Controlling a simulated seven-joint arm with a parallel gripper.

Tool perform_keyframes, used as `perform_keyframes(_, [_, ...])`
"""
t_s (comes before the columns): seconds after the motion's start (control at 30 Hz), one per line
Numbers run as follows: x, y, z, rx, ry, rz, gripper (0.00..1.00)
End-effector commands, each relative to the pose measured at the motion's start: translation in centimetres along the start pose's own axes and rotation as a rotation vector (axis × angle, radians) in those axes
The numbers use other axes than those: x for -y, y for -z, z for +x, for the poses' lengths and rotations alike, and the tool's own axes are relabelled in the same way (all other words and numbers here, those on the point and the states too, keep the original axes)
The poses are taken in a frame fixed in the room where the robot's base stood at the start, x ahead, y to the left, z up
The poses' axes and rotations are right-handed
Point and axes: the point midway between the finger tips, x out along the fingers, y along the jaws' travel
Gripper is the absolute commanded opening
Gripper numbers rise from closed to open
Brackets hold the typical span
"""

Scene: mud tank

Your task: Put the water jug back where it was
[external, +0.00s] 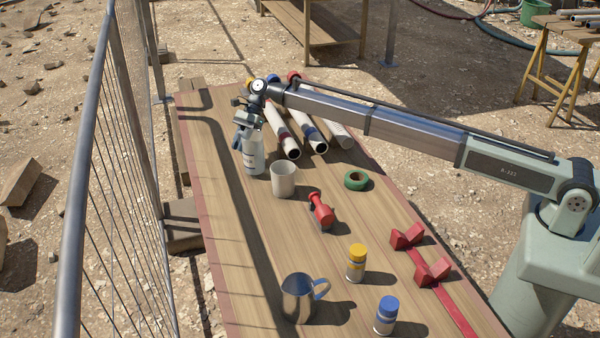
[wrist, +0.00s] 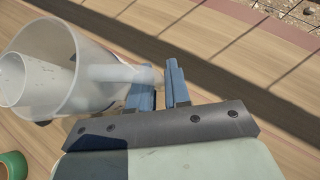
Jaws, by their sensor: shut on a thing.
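The water jug (external: 253,158) is pale and translucent with dark markings, upright near the far left part of the table. In the wrist view, the jug (wrist: 90,65) fills the upper left, and its handle reaches between my blue fingers. My gripper (external: 238,138) is shut on that handle, at the jug's upper left side in the external view; its fingers (wrist: 160,85) also show in the wrist view. I cannot tell whether the jug's base touches the table.
On the wooden table (external: 235,235), a pale cup (external: 284,179) stands close right of the jug. Several pipes (external: 307,132) lie behind. Green tape (external: 356,180), a red tool (external: 321,211), yellow-capped (external: 356,264) and blue-capped bottles (external: 386,316), red blocks (external: 432,273) and a metal mug (external: 298,298) stand nearer. A fence (external: 118,150) runs left.

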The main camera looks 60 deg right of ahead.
Motion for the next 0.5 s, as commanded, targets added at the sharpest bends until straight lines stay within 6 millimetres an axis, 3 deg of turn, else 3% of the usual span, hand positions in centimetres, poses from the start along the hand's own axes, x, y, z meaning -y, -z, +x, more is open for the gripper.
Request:
perform_keyframes(0.27, [-1.6,-4.4,3.8,-0.001,-0.041,-0.039,0.0])
perform_keyframes(0.5, [-5.4,-11.3,8.6,-0.006,-0.099,-0.1,0.0])
